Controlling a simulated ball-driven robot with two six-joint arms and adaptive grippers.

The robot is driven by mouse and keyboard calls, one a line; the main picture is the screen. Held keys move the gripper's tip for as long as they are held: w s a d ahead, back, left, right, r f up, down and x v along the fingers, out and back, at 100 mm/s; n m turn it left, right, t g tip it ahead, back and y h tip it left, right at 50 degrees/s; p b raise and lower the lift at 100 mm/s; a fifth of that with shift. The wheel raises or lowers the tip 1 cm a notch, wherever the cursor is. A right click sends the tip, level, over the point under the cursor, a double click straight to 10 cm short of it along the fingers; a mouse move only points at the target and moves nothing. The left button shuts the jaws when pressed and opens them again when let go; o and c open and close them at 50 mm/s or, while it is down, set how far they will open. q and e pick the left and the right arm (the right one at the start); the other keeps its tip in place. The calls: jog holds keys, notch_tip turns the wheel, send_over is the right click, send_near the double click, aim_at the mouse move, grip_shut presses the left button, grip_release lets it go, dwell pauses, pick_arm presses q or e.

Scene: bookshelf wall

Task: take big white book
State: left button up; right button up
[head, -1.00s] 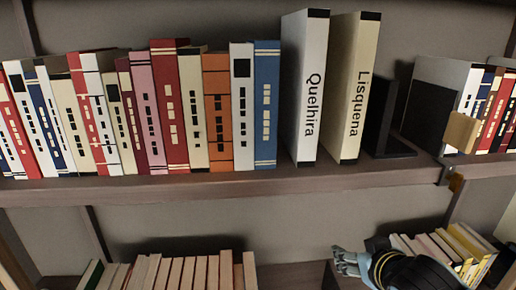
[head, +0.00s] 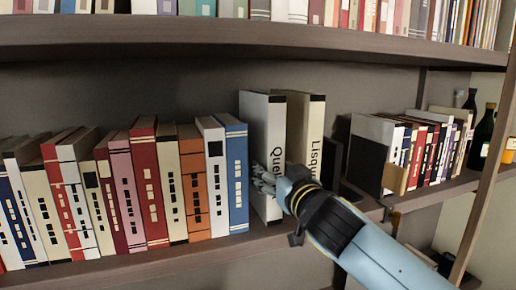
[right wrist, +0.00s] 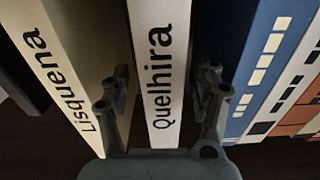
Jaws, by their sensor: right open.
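The big white book (head: 277,112), with "Quelhira" on its spine, stands upright on the middle shelf in the head view. My right gripper (head: 270,180) is in front of its spine and hides the lower part of the title. In the right wrist view, the open fingers of the right gripper (right wrist: 163,92) are on either side of the white book (right wrist: 162,50). The left-hand finger overlaps the cream "Lisquena" book (right wrist: 85,60) in that view. Contact with the spine cannot be told. My left gripper is not in view.
A blue book (head: 236,170) ends the row on the left of the white book. The cream book (head: 317,112) stands on its right, then a dark bookend (head: 358,165). An upper shelf (head: 200,35) runs above, with free space over the books.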

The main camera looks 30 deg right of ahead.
jog(key=p+x, duration=0.1)
jog(key=x, duration=0.1)
jog(key=p+x, duration=0.1)
jog(key=x, duration=0.2)
jog(key=shift+w+r, duration=0.1)
jog(key=shift+r, duration=0.15)
jog(key=shift+w+f, duration=0.1)
jog(key=shift+w, duration=0.15)
jog(key=shift+s, duration=0.1)
jog(key=shift+c, duration=0.7)
grip_shut()
jog(key=shift+r, duration=0.3)
